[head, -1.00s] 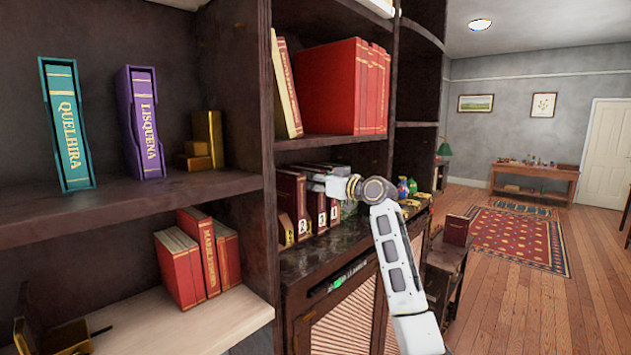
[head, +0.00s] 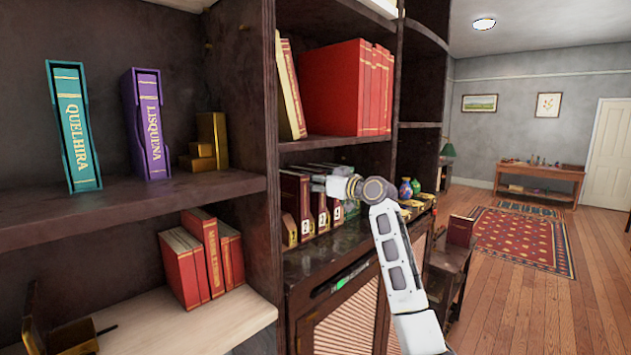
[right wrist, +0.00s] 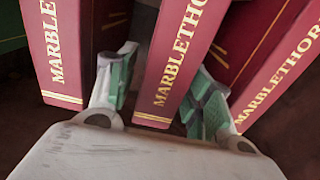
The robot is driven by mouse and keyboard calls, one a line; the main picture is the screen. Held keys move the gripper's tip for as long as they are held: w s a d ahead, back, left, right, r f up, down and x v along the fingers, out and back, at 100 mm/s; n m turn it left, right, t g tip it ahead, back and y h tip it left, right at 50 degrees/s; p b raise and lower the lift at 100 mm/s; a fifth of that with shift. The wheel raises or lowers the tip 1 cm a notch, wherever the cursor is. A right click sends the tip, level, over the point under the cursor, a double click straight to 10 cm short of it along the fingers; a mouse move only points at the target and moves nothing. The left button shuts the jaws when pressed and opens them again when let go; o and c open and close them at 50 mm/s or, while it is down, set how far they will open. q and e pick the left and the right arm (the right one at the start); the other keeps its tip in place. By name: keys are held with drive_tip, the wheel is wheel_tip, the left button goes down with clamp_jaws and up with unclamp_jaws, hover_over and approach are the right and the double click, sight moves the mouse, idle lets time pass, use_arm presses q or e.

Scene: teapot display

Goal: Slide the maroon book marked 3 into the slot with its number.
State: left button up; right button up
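Several maroon books (head: 294,190) stand in a row on the middle shelf, above small number tags (head: 306,226) that are hard to read. In the right wrist view a maroon book (right wrist: 168,75) with gold lettering stands between my right gripper's (right wrist: 158,95) green fingertips. One finger is on each side of its spine, with a small gap at the left finger. In the head view this right gripper (head: 325,184) is at the row, its fingertips partly hidden. The number on that book does not show. My left gripper is not in view.
Maroon books (right wrist: 60,50) stand close on both sides of the fingers. Large red books (head: 345,88) fill the shelf above. Vases (head: 406,188) stand right of the row. Another maroon book (head: 460,231) stands on a low stand.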

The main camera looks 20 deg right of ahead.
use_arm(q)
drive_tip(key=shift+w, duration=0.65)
use_arm(e)
drive_tip(key=v, duration=1.2)
drive_tip(key=shift+f, duration=0.2)
drive_tip(key=shift+d, duration=0.1)
idle(0.4)
